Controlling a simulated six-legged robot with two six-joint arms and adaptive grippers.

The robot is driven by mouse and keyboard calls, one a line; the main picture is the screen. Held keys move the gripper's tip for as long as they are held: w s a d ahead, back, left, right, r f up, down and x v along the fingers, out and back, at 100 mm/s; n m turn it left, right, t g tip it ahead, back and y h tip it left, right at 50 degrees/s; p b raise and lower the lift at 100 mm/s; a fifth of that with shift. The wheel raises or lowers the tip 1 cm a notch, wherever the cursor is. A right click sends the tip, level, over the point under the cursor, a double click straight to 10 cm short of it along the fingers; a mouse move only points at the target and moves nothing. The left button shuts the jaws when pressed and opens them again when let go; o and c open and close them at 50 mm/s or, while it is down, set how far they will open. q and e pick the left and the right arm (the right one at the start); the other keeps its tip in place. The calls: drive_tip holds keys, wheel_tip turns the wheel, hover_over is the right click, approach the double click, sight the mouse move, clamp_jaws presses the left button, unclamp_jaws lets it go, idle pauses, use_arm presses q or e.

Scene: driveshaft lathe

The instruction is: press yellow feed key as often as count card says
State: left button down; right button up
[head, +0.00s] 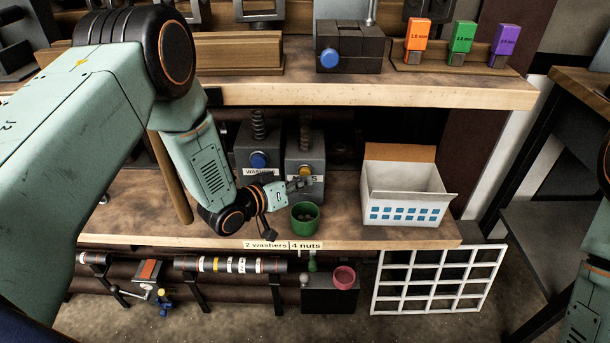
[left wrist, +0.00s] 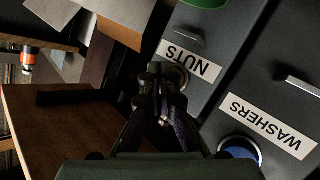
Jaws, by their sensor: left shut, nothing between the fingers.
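The nuts feeder (head: 304,150) is a grey box on the lower shelf with a yellow key (head: 305,171) on its front. My left gripper (head: 303,185) is shut and empty, right in front of this key. In the left wrist view the fingertips (left wrist: 160,72) overlap a round key beside the NUTS label (left wrist: 190,61); whether they touch it I cannot tell. The washers feeder (head: 257,143) with a blue key (head: 259,160) stands to the left. The count card (head: 283,245) on the shelf edge reads "2 washers | 4 nuts". My right gripper is out of view.
A green cup (head: 305,218) stands below the nuts feeder, with dark contents. A white crate (head: 405,192) stands to its right. The upper shelf edge (head: 400,95) overhangs the feeders.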

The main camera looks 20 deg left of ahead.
use_arm(q)
drive_tip(key=shift+w+a, duration=0.15)
drive_tip(key=shift+w, duration=0.3)
idle(0.6)
drive_tip(key=shift+s, duration=0.1)
drive_tip(key=shift+s+d+p, duration=0.3)
drive_tip(key=shift+s+p, duration=0.1)
drive_tip(key=shift+s, duration=0.55)
drive_tip(key=s+p, duration=0.1)
drive_tip(key=s, duration=0.1)
drive_tip(key=s+d+p, duration=0.1)
drive_tip(key=s, duration=0.1)
drive_tip(key=shift+s+d, duration=0.2)
drive_tip(key=shift+s, duration=0.2)
idle(0.5)
